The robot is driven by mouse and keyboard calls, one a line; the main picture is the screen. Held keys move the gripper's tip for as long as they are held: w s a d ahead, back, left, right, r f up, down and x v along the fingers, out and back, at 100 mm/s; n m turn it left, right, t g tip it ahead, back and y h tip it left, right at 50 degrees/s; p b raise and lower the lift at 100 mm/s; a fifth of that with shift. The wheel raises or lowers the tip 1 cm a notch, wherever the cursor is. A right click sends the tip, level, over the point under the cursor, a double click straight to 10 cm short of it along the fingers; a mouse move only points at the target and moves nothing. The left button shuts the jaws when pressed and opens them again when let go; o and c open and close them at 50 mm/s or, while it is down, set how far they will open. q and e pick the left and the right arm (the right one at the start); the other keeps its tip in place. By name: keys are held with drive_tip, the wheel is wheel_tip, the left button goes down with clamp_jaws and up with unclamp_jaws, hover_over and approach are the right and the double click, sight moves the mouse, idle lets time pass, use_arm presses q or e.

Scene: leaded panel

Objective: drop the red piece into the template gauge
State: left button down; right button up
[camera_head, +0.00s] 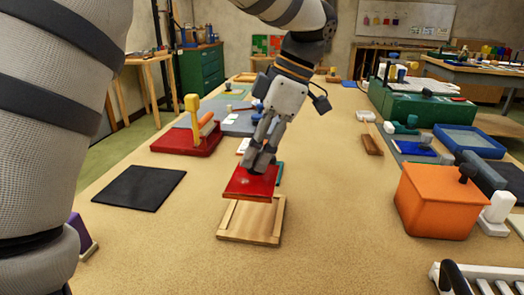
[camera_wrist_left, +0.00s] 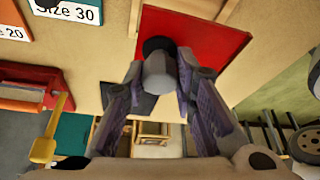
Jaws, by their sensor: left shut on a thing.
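The red piece (camera_head: 250,182) is a flat red plate with a knob on top. My left gripper (camera_head: 262,160) is shut on it and holds it in the air. The template gauge (camera_head: 248,238) is a shallow pale wooden frame on the table, below the red piece and reaching nearer the camera. The red piece hides its far part. In the left wrist view the left gripper (camera_wrist_left: 160,72) has its fingers on either side of the grey and black knob, and the red piece (camera_wrist_left: 208,38) covers most of the gauge's wooden edges (camera_wrist_left: 133,18). My right gripper is not in view.
A black mat (camera_head: 140,188) lies to the left. A red stand (camera_head: 187,141) with a yellow post is behind it. An orange box (camera_head: 437,202) and a blue tray (camera_head: 468,140) stand to the right. The table around the gauge is clear.

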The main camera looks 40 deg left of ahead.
sight(258, 173)
use_arm(q)
drive_tip(key=shift+f, duration=2.85)
drive_tip(key=shift+f, duration=0.95)
drive_tip(key=c, duration=1.2)
unclamp_jaws()
drive_tip(key=shift+c, duration=0.2)
drive_tip(key=v, duration=1.2)
